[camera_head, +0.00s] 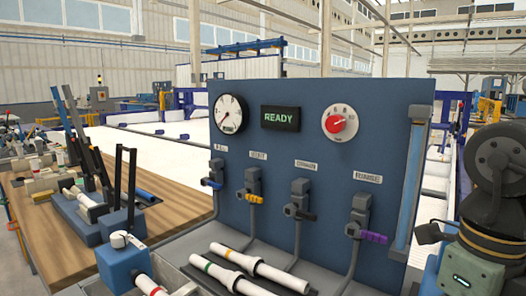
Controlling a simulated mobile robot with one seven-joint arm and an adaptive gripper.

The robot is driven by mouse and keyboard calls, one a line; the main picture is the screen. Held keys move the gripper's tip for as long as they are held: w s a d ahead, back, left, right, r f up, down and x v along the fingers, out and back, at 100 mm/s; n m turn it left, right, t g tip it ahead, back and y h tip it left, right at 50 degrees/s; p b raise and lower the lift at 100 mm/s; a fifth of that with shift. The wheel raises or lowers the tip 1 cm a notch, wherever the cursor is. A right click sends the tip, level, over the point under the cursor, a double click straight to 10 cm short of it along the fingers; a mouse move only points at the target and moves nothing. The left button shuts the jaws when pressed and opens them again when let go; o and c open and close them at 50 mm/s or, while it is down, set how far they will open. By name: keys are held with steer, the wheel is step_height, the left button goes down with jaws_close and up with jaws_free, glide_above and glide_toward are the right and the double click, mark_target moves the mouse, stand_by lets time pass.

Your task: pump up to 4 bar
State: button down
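A blue upright panel (330,245) fills the middle. On it are a round white gauge (230,112) with its needle toward the lower left, a dark display (280,118) reading READY in green, and a red knob (335,124) on a numbered dial. Below are valves with blue (211,183), yellow (256,199), black (305,215) and purple (373,237) handles; the purple one is labelled RINSE. No part is clearly recognisable as a pump. A dark jointed arm part (500,165) stands at the right edge; my gripper's fingertips cannot be made out.
Two white pipes with coloured bands (258,272) lie before the panel. A wooden bench (175,197) on the left carries blue fixtures with tall black levers (90,145). A blue block (120,266) with a white fitting stands at the lower left. Grey hoses run down from the valves.

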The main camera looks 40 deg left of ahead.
steer(key=f+b, duration=0.3)
steer(key=f, duration=0.2)
steer(key=shift+w, duration=0.2)
steer(key=r+p, duration=0.2)
steer(key=r, duration=0.1)
steer(key=r+p, duration=0.2)
steer(key=r, duration=0.1)
steer(key=r+p, duration=0.3)
steer(key=shift+s, duration=0.35)
steer(key=shift+s+r, duration=0.1)
steer(key=shift+r, duration=0.3)
steer(key=shift+f, duration=0.1)
steer(key=f+b, duration=0.2)
steer(key=f, duration=0.1)
steer(key=f+b, duration=0.2)
steer(key=f, duration=0.1)
steer(key=f+b, duration=0.2)
steer(key=f, duration=0.1)
steer(key=shift+w+f+b, duration=0.2)
steer(key=shift+w+b, duration=0.1)
steer(key=shift+b, duration=0.1)
steer(key=r+p, duration=0.2)
steer(key=r, duration=0.1)
steer(key=r+p, duration=0.5)
steer(key=r, duration=0.1)
steer(key=shift+s+r, duration=0.35)
steer(key=shift+f, duration=0.1)
steer(key=shift+f, duration=0.1)
